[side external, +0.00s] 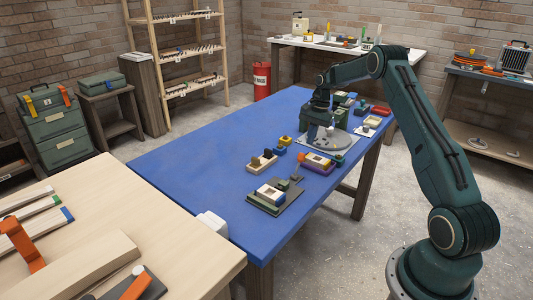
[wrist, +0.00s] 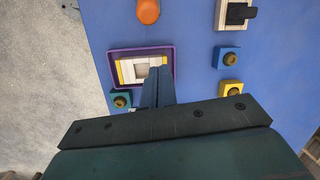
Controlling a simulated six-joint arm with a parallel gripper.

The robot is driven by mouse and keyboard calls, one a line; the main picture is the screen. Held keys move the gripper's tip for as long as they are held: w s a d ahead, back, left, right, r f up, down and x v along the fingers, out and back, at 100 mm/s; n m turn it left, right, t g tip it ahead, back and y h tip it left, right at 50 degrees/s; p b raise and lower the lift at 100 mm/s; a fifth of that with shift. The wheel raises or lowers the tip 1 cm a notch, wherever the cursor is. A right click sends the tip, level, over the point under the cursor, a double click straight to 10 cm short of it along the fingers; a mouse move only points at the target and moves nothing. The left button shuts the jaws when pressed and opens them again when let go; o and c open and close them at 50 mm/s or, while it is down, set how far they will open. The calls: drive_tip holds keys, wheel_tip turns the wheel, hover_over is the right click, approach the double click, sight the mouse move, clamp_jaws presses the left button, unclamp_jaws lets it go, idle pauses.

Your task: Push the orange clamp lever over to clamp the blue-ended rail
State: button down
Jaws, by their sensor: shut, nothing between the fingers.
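A blue-ended rail (side external: 45,225) lies on the pale wooden bench at the lower left of the side view. An orange lever (side external: 22,246) stands tilted at its near end, overlapping it in the picture; I cannot tell whether they touch. A second orange bar (side external: 134,286) lies on a dark base closer to the camera, partly cut off. My gripper (side external: 318,140) is far from these, low over the blue table. In the wrist view, my gripper (wrist: 160,72) has its fingers together, empty, overlapping the edge of a purple tray (wrist: 110,70).
The blue table (side external: 200,160) is clear on its left half. Several small blocks and fixtures, including a dark plate (side external: 290,195), crowd its right side. A white block (side external: 212,222) sits where bench and table meet. An orange knob (wrist: 148,11) tops the wrist view.

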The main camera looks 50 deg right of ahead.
sight(299, 164)
drive_tip(key=x, duration=0.5)
drive_tip(key=shift+a+f, duration=0.15)
drive_tip(key=shift+f, duration=0.05)
drive_tip(key=shift+s+a+r, duration=0.2)
drive_tip(key=shift+a+r, duration=0.25)
drive_tip(key=shift+a, duration=0.35)
drive_tip(key=shift+s+a+r, duration=0.2)
drive_tip(key=shift+a+r, duration=0.3)
drive_tip(key=shift+a, duration=0.3)
drive_tip(key=shift+a+r+h, duration=0.35)
drive_tip(key=shift+a+h, duration=0.1)
drive_tip(key=shift+h, duration=0.15)
drive_tip(key=shift+a+r+h, duration=0.25)
drive_tip(key=shift+a+h, duration=0.25)
drive_tip(key=shift+h, duration=0.05)
drive_tip(key=shift+a+r+h, duration=0.3)
drive_tip(key=shift+a+h, duration=0.2)
drive_tip(key=shift+h, duration=0.05)
drive_tip(key=shift+a+r+h, duration=0.25)
drive_tip(key=shift+a+h, duration=0.7)
drive_tip(key=shift+h, duration=0.15)
drive_tip(key=shift+a+f+h, duration=0.15)
drive_tip(key=shift+a+h, duration=1.2)
drive_tip(key=shift+a, duration=0.1)
drive_tip(key=shift+a+f+h, duration=0.1)
drive_tip(key=shift+a+h, duration=1.25)
drive_tip(key=shift+a, duration=0.1)
drive_tip(key=shift+a+f, duration=0.1)
drive_tip(key=shift+f, duration=0.05)
